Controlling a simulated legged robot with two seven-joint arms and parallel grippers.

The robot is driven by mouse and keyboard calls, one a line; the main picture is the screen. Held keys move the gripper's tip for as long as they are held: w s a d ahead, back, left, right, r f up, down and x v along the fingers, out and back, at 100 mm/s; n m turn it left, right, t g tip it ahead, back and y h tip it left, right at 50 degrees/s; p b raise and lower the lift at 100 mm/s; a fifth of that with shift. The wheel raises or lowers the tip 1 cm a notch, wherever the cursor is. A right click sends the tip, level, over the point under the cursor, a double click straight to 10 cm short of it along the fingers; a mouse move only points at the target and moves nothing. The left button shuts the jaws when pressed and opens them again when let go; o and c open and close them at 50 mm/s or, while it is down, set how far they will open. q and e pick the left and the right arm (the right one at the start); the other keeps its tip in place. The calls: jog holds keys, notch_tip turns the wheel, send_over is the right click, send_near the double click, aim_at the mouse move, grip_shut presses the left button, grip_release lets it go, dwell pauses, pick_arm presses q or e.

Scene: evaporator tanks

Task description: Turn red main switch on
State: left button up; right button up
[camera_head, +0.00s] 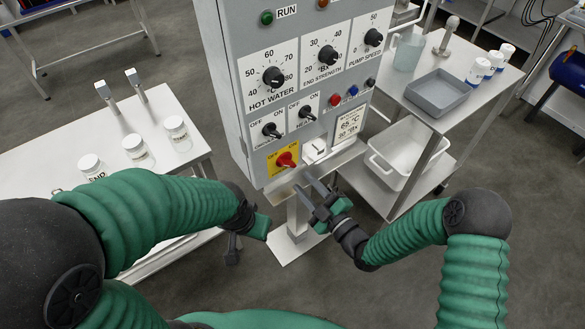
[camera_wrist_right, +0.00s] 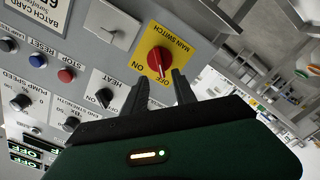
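The red main switch (camera_head: 286,160) sits on a yellow plate at the lower left of the panel front. In the right wrist view the red knob (camera_wrist_right: 160,61) shows near the middle, with "ON" and "MAIN SWITCH" readable on its plate. My right gripper (camera_head: 304,182) is just below and right of the switch in the head view. In the wrist view its two dark fingers (camera_wrist_right: 161,76) are apart, with nothing held, pointing at the knob; contact cannot be told. My left gripper (camera_head: 258,228) hangs lower left of the panel, partly hidden by its arm; its fingers are unclear.
The grey control panel (camera_head: 232,70) carries several black knobs, buttons and a batch card (camera_head: 348,125). A white table (camera_head: 60,150) with jars stands left. A cart (camera_head: 425,105) with a grey tray (camera_head: 437,92) and white tub (camera_head: 404,150) stands right. Floor shows between.

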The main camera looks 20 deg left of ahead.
aim_at(289, 166)
jog(key=x, duration=0.7)
jog(key=shift+c, duration=0.4)
grip_shut()
